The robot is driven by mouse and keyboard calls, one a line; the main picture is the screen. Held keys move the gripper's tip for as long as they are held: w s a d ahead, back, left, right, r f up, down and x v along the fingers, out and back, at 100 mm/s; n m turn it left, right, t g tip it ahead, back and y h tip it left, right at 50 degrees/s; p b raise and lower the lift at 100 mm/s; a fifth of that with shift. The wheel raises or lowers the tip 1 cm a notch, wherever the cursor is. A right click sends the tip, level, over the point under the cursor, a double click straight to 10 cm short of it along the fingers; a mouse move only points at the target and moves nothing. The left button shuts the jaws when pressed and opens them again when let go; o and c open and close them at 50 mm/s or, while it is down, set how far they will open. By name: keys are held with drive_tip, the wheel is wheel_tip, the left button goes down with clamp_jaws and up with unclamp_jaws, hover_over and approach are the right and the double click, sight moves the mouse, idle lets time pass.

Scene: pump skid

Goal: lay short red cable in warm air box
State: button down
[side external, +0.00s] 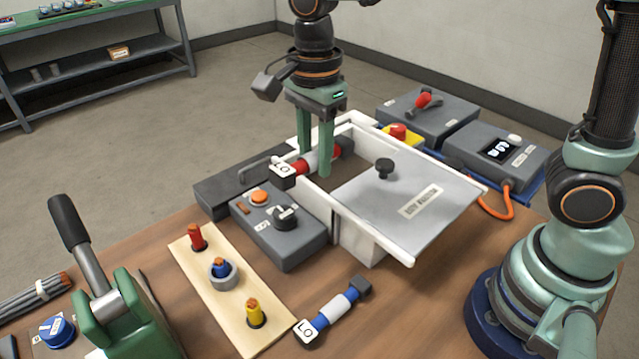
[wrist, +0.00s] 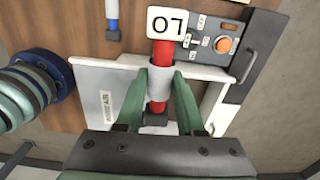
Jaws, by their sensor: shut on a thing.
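The short red cable (side external: 301,167) has a white sleeve, a dark end and a white LO tag. My gripper (side external: 315,164) is shut on its sleeve and holds it level over the open part of the white-walled box (side external: 375,213). In the wrist view the red cable (wrist: 162,54) passes between the fingers of my gripper (wrist: 160,85), with the LO tag toward the top. The box's grey lid (side external: 405,200), with a black knob and a label too small to read, covers its right part. The cable's height above the box floor is hard to tell.
A grey switch box (side external: 278,228) stands left of the box. A blue cable (side external: 335,308) with an LO tag lies in front. A board (side external: 228,290) with several coloured plugs and a green lever device (side external: 120,315) are at the left. Grey instruments (side external: 495,155) stand behind the box.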

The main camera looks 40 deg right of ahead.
drive_tip(key=w+d+f, duration=0.1)
drive_tip(key=w+d, duration=0.3)
drive_tip(key=d, duration=0.4)
drive_tip(key=w+d, duration=0.4)
drive_tip(key=d, duration=0.3)
wheel_tip(320, 180, down, 8)
drive_tip(key=shift+d+m, duration=0.25)
drive_tip(key=shift+m, duration=0.05)
drive_tip(key=shift+f, duration=0.25)
drive_tip(key=shift+f, duration=0.35)
drive_tip(key=shift+f, duration=0.35)
drive_tip(key=shift+f, duration=0.3)
drive_tip(key=shift+f, duration=0.35)
drive_tip(key=shift+f, duration=0.35)
drive_tip(key=shift+f, duration=0.35)
